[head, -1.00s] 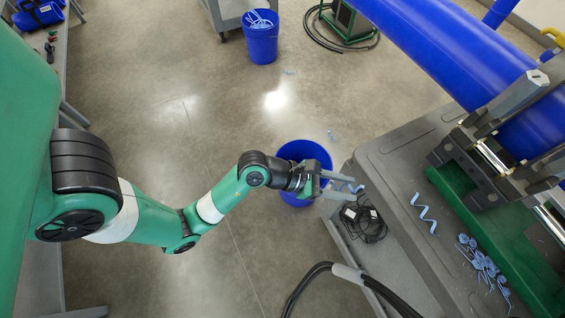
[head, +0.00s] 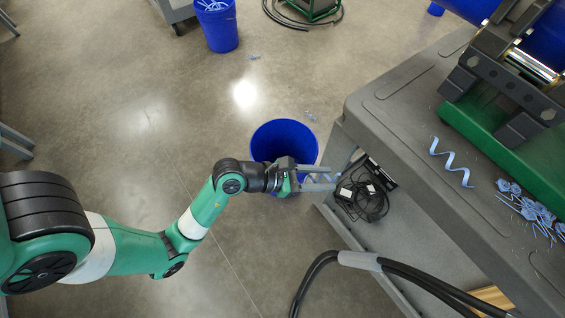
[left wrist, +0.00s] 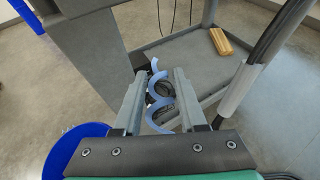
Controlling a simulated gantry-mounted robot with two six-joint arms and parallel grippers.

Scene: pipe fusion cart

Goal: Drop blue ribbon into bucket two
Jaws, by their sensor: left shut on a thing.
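My left gripper (head: 320,181) is shut on a curled light-blue ribbon (left wrist: 157,95). In the left wrist view the ribbon hangs as a spiral between the two fingers. A blue bucket (head: 284,134) stands on the floor beside the cart; its rim also shows at the lower left of the left wrist view (left wrist: 62,150). In the head view my wrist covers the bucket's lower edge, and the fingertips reach past its right side toward the cart. A second blue bucket (head: 217,28) with ribbons in it stands farther back. No number shows on either bucket. My right gripper is out of view.
The grey cart (head: 400,110) stands to the right, with another spiral ribbon (head: 452,162) and a pile of shavings (head: 528,208) on top. A black coiled cable (head: 362,195) lies on its lower shelf. Thick black hoses (head: 395,268) cross in front.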

